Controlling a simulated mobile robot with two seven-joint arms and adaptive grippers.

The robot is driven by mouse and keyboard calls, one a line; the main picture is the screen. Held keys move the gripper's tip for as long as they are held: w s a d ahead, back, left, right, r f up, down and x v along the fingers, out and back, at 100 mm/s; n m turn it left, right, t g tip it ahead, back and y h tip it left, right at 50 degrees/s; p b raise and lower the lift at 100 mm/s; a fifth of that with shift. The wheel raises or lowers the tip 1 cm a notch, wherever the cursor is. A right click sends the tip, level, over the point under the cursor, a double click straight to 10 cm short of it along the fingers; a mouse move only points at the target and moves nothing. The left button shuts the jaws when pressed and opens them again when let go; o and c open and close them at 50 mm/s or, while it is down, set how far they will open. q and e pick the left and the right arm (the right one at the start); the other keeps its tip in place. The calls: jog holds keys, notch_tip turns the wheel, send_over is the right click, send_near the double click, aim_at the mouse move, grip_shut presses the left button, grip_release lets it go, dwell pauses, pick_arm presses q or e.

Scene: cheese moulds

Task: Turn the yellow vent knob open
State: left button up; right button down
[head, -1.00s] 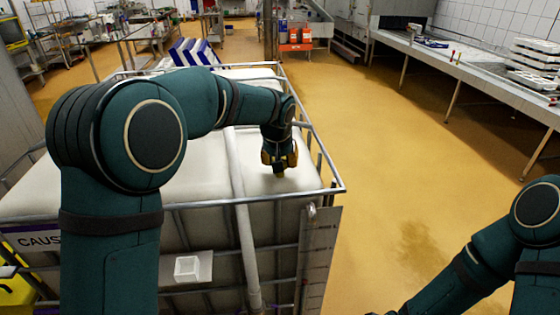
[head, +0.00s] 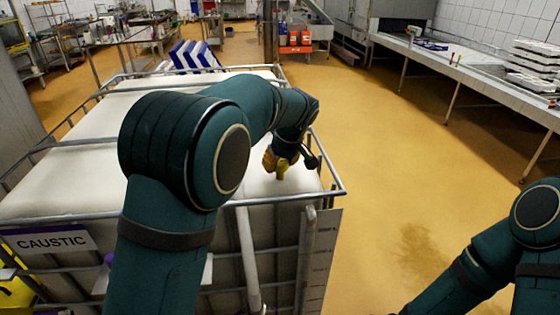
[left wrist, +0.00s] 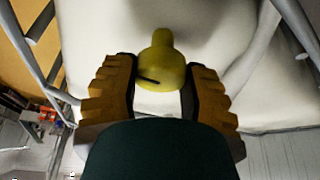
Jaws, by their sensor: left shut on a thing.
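The yellow vent knob (left wrist: 162,62) stands on the white top of the caustic tank (head: 60,185), near its front right corner. In the left wrist view it sits between the two ochre fingers of my left gripper (left wrist: 160,80); a short dark mark shows on its side. My left gripper (head: 281,166) is shut on the knob; in the head view its wrist is tilted and the fingers reach down to the tank top. The knob's lower end in the head view is small beneath the fingers. My right gripper is out of view.
A grey metal cage rail (head: 333,180) runs round the tank beside my left wrist. A "CAUSTIC" label (head: 52,242) is on the tank's front. Blue and white boxes (head: 195,54) lie behind. The ochre floor (head: 410,150) to the right is clear up to a long bench (head: 480,80).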

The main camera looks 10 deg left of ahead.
pick_arm(q)
jog(key=shift+f, duration=0.1)
dwell(0.4)
jog(key=o, duration=1.2)
jog(key=v, duration=1.2)
jog(key=shift+w, duration=0.1)
